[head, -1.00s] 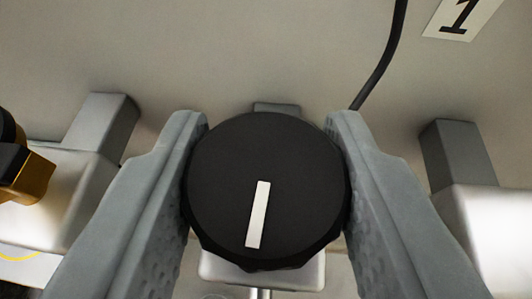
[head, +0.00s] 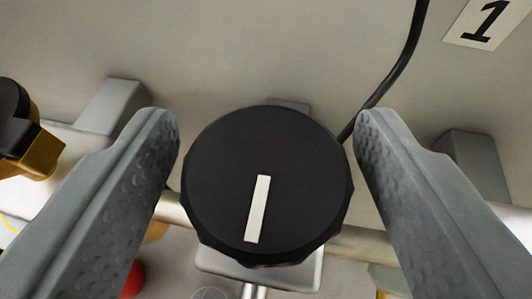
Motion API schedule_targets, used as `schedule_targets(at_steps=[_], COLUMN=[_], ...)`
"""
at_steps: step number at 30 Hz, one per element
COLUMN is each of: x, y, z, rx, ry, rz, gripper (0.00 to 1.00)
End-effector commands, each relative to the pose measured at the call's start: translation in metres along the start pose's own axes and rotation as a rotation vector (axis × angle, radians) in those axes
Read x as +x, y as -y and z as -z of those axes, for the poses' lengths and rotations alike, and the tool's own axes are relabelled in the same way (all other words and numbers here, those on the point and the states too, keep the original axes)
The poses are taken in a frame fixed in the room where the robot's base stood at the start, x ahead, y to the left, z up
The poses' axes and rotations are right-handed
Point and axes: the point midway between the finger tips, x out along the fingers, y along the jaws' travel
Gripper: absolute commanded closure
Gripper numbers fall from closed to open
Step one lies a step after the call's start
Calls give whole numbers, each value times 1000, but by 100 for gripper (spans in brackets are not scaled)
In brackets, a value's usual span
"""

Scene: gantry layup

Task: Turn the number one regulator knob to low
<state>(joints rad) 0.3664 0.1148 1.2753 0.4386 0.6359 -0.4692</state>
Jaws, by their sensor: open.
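The regulator knob (head: 230,170) is black, round and faceted at its rim, and sits in the middle of the head view. Its white pointer mark (head: 257,208) points down in the picture, leaning slightly left at its lower end. My gripper (head: 267,125) is open, with one grey finger on each side of the knob and a gap showing between each finger and the rim. The number plate (head: 483,22) reading "1" is on the wall at upper right. No low marking shows.
A black cable (head: 402,62) runs down the pale wall behind the right finger. A brass and black fitting (head: 28,140) is at the left edge. Grey brackets stand behind both fingers. A red round thing (head: 133,281) shows below the left finger.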

Motion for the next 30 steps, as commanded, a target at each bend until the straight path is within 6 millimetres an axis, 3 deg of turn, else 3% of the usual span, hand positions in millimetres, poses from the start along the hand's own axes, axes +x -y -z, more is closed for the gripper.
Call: schedule_targets(at_steps=[8, 30], x=[-16, -154], y=[0, 0], z=[1, 0], rx=[0, 0], ry=[-2, -2], rz=[-1, -1], gripper=[41, 41])
